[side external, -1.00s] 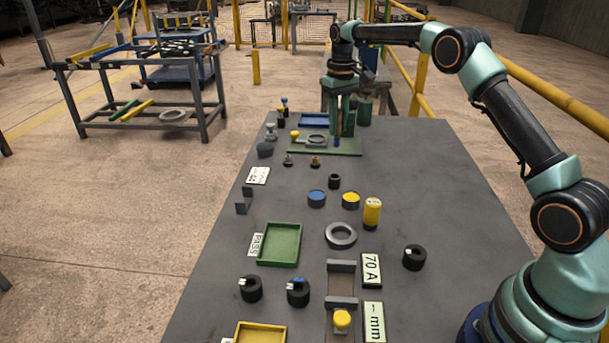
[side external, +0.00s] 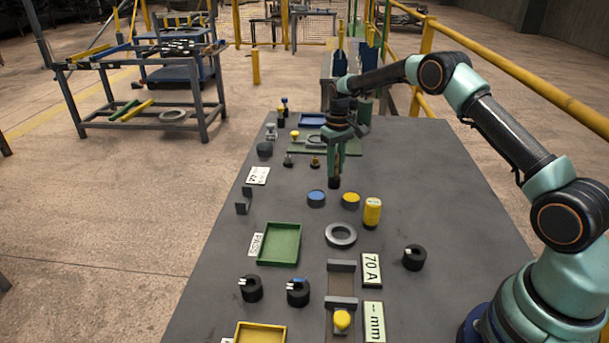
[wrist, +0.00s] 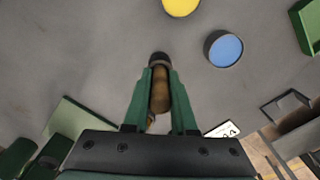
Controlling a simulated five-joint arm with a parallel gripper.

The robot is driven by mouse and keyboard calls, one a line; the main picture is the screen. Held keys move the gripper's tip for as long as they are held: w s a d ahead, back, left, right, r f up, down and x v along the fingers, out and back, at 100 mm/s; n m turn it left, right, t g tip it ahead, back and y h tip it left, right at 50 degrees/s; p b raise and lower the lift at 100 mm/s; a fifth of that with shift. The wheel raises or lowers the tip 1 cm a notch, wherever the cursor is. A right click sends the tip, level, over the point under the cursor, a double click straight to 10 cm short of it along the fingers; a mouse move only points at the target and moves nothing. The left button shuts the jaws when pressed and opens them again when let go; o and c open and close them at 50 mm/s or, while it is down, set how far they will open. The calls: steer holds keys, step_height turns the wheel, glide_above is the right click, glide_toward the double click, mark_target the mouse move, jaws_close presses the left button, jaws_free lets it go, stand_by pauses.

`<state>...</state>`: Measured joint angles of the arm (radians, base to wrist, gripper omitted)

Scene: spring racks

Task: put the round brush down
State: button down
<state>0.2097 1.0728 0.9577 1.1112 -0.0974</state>
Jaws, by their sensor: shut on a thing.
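My gripper (side external: 335,172) points straight down over the middle of the table. In the wrist view its green fingers (wrist: 159,88) are shut on the round brush (wrist: 160,92), which shows as a brown body between them. A small black cylinder (wrist: 158,58) sits at the fingertips, just past the end of the brown body. In the side view the black cylinder (side external: 334,184) is directly under the fingers at table level. I cannot tell whether the brush's lower end is inside it or only above it. The fingers hide most of the brush in the side view.
A blue-topped disc (side external: 316,198) and a yellow-topped disc (side external: 351,201) stand just in front. A yellow cylinder (side external: 372,212), grey ring (side external: 341,236) and green tray (side external: 265,250) lie nearer. Two small knobs (side external: 315,162) are behind left. The table's right side is mostly clear.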

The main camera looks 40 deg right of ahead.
steer(key=shift+f, duration=0.1)
steer(key=c, duration=0.7)
jaws_free()
steer(key=shift+c, duration=0.2)
